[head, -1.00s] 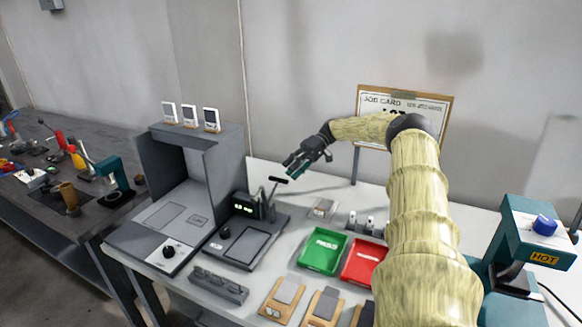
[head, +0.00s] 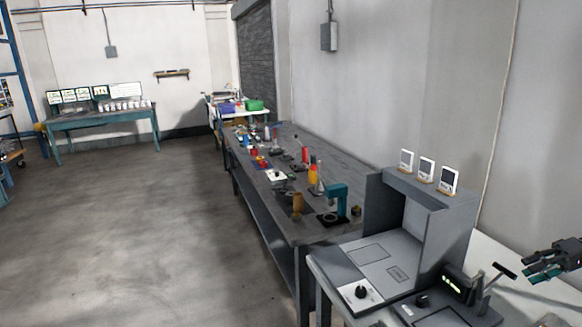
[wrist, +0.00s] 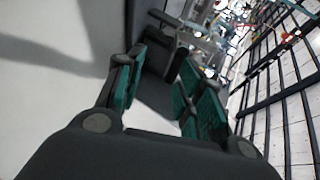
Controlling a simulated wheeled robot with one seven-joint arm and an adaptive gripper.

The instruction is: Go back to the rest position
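My gripper (head: 540,268) shows at the right edge of the head view, above the white bench and to the right of the small device with a lit display. It also shows in the wrist view (wrist: 162,66), where its two teal-padded fingers stand apart with nothing between them. The rest of my arm is outside the head view.
A grey booth (head: 425,210) with several small white cards on top stands on the near bench, beside the display device (head: 458,284). A long dark bench (head: 330,228) with tools runs beyond it. A teal table (head: 100,116) stands far left. The floor (head: 130,230) at left is clear.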

